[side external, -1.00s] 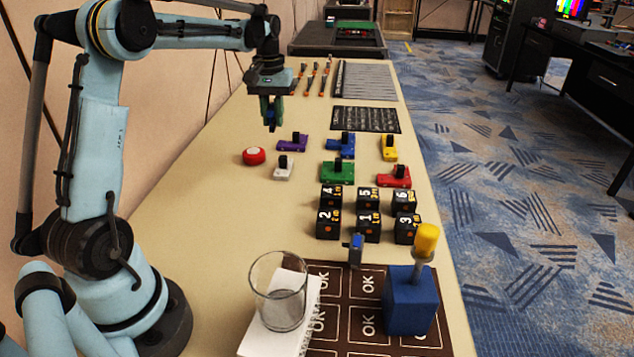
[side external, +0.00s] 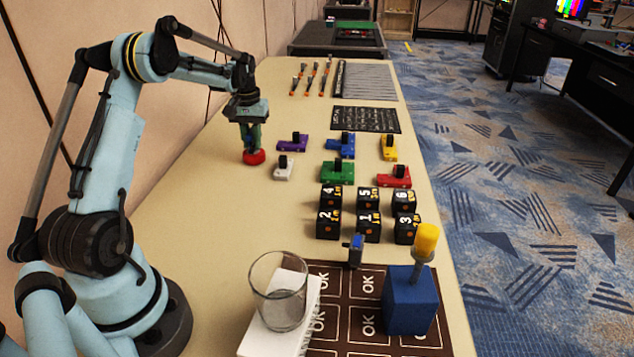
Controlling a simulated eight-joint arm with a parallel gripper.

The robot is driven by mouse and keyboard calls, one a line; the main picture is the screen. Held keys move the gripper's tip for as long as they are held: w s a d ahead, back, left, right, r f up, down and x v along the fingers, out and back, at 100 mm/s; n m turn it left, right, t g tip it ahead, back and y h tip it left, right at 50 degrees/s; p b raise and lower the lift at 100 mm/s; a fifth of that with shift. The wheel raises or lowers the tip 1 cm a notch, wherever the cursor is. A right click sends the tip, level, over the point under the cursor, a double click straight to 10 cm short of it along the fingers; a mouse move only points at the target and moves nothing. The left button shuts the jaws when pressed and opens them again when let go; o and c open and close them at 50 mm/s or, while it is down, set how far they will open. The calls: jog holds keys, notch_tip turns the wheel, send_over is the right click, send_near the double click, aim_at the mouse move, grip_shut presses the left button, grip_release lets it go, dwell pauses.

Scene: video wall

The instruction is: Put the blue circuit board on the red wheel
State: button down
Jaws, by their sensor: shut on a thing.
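The red wheel (side external: 253,157) lies flat near the table's left edge in the side external view; my gripper covers much of its top. My gripper (side external: 253,147) points down directly over it, shut on a small blue piece (side external: 256,133), which I take to be the blue circuit board. The fingers hide most of this piece. Its lower end is at or just above the wheel; I cannot tell whether they touch.
Coloured pieces with black knobs stand right of the wheel, including white (side external: 283,172), purple (side external: 292,143) and blue (side external: 340,144). Numbered black cubes (side external: 368,228), a glass (side external: 278,290) and a blue block (side external: 411,300) are nearer the camera. Bare table lies in front of the wheel.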

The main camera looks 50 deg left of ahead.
jog(key=shift+f, duration=0.15)
jog(key=c, duration=1)
grip_release()
